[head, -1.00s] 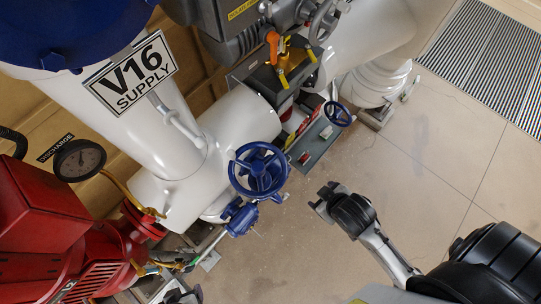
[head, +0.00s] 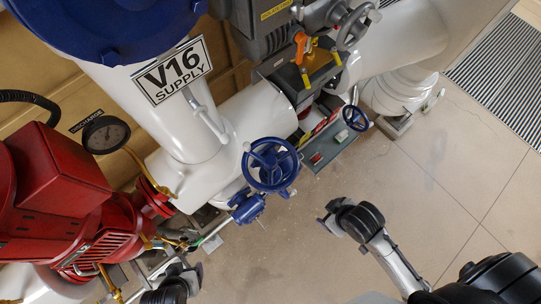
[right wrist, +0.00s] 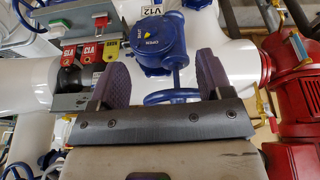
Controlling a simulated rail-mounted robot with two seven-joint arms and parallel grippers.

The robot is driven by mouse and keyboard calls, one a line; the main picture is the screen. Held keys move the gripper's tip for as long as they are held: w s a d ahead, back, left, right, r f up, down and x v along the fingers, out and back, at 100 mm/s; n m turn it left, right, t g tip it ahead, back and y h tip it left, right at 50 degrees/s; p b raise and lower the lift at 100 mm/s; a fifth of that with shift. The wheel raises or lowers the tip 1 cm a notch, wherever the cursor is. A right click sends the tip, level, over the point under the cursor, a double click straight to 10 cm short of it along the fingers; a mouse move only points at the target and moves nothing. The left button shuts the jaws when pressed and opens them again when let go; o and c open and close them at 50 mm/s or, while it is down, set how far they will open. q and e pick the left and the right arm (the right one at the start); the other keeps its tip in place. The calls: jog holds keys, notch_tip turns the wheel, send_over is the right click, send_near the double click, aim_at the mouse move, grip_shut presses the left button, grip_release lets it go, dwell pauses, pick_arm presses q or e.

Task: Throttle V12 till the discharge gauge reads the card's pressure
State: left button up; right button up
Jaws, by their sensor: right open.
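In the right wrist view a V12 tag (right wrist: 153,11) is partly cut off at the top edge. Below it is a blue valve gearbox (right wrist: 158,42) marked OPEN, with a blue handwheel (right wrist: 172,97) under it, seen nearly edge-on. My right gripper (right wrist: 156,75) is open, its purple pads on either side of that wheel's line of sight; contact cannot be told. In the head view my right gripper (head: 329,222) is over the floor, right of a blue handwheel (head: 271,165). The discharge gauge (head: 106,134) is too small to read. My left gripper (head: 180,274) is partly visible, its jaws unclear. No pressure card is legible.
The red pump (head: 60,175) fills the left of the head view. A white pipe carries a V16 SUPPLY sign (head: 172,70). Lockout tags (right wrist: 88,51) hang at left in the right wrist view. Open floor (head: 410,185) lies right of the pipes.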

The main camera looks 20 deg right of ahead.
pick_arm(q)
notch_tip(320, 180, up, 7)
jog(key=p, duration=0.6)
pick_arm(e)
jog(key=n+g+y, duration=0.1)
jog(key=n, duration=0.3)
jog(key=n+g, duration=0.1)
jog(key=n, duration=0.3)
jog(key=n+g+y, duration=0.1)
jog(key=n, duration=0.4)
jog(key=shift+y, duration=0.3)
